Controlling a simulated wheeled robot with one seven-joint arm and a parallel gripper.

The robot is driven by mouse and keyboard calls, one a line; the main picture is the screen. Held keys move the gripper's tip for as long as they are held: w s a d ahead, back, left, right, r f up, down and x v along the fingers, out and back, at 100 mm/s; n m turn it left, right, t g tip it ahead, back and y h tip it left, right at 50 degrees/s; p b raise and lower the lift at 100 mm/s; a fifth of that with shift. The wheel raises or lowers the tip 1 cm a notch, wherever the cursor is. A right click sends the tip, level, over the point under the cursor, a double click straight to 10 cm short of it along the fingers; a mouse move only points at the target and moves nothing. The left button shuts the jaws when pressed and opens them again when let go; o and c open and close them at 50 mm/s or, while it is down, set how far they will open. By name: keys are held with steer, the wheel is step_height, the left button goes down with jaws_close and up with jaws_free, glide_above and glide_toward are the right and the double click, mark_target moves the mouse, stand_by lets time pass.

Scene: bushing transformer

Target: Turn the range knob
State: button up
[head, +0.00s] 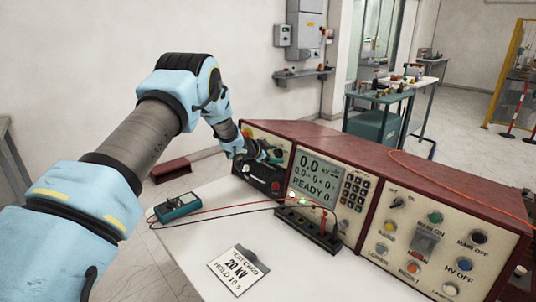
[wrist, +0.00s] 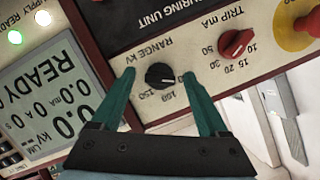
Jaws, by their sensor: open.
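The range knob (wrist: 159,76) is a round black knob on the cream panel, under the upside-down label RANGE kV, with scale marks 50, 100 and 150 around it. My gripper (wrist: 159,74) is open, with its two green fingertips on either side of the knob and a gap showing on each side. I cannot tell how far the tips are from the panel face. In the head view, my arm reaches to the left end of the red console (head: 420,172), where my wrist hides the knob.
Beside the range knob are a red TRIP mA knob (wrist: 236,43) and a red button on a yellow base (wrist: 298,30). The display (wrist: 45,95) reads READY. A teal meter (head: 177,206), red and black leads and a test card (head: 238,271) lie on the white table.

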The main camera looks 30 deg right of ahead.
steer(key=b+v, duration=0.3)
steer(key=v, duration=0.7)
steer(key=shift+a+r, duration=0.1)
steer(key=w+a+r+n+t+y, duration=0.15)
steer(key=a+n+y, duration=0.3)
steer(key=a, duration=0.95)
steer(key=w+a+r+n+t+y, duration=0.1)
steer(key=a+r+n+t+y, duration=0.15)
steer(key=a+n, duration=0.75)
steer(key=s+a+f+g+y, duration=0.1)
steer(key=s+a+g+y, duration=0.1)
steer(key=s+a, duration=0.5)
steer(key=s+a+g+y, duration=0.15)
steer(key=s+a, duration=0.25)
steer(key=a, duration=0.8)
steer(key=s+a+f+n+g+y, duration=0.1)
steer(key=s+a+n+g, duration=0.2)
steer(key=s, duration=1.1)
steer(key=a+n, duration=0.2)
steer(key=a, duration=0.1)
steer(key=shift+a, duration=0.1)
